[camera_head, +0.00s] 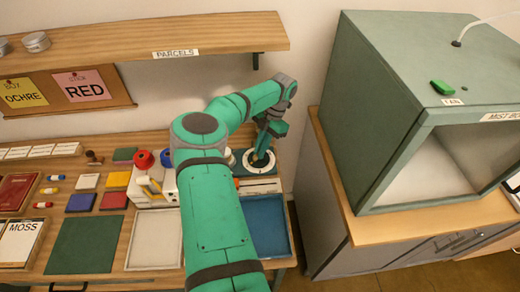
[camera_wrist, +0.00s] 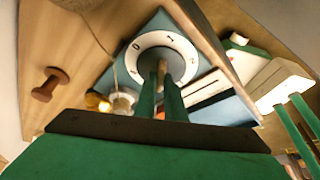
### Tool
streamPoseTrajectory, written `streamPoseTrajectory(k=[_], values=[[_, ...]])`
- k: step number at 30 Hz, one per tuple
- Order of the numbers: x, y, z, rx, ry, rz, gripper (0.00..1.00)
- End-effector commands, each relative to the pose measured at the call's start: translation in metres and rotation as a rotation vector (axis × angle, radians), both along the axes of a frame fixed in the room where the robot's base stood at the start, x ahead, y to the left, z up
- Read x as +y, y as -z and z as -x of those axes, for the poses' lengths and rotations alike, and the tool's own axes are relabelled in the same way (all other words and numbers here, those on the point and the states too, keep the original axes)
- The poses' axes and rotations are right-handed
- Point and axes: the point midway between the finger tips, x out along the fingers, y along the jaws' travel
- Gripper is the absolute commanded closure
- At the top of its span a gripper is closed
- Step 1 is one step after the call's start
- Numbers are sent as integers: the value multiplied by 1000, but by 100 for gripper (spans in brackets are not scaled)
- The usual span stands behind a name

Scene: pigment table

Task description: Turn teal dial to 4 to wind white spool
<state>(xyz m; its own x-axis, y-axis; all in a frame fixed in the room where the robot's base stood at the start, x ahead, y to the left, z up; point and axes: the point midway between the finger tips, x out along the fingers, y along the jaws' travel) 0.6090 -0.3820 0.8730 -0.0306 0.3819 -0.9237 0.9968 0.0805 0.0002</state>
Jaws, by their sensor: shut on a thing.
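The dial (camera_wrist: 136,46) shows in the wrist view as a white numbered ring with a dark centre on a teal base plate. Which number the knob points to cannot be told. A small whitish round piece (camera_wrist: 122,104) beside the dial may be the white spool, but I cannot be sure.
Red (camera_head: 143,160) and blue (camera_head: 166,157) round tops stand left of my arm. A blue tray (camera_head: 265,222) lies in front of the dial. A green box (camera_head: 372,110) stands on a cabinet at right. A shelf (camera_head: 150,38) overhangs the back.

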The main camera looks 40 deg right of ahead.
Motion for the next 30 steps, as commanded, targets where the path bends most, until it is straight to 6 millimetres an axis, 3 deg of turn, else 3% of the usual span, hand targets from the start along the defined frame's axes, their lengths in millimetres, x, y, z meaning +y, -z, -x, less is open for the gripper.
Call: streamPoseTrajectory(k=[11,27,28,30], values=[[0,0,1,0,156,0,100],[0,0,2,0,178,0,100],[0,0,2,1,177,0,86],[0,0,2,1,177,0,72]])
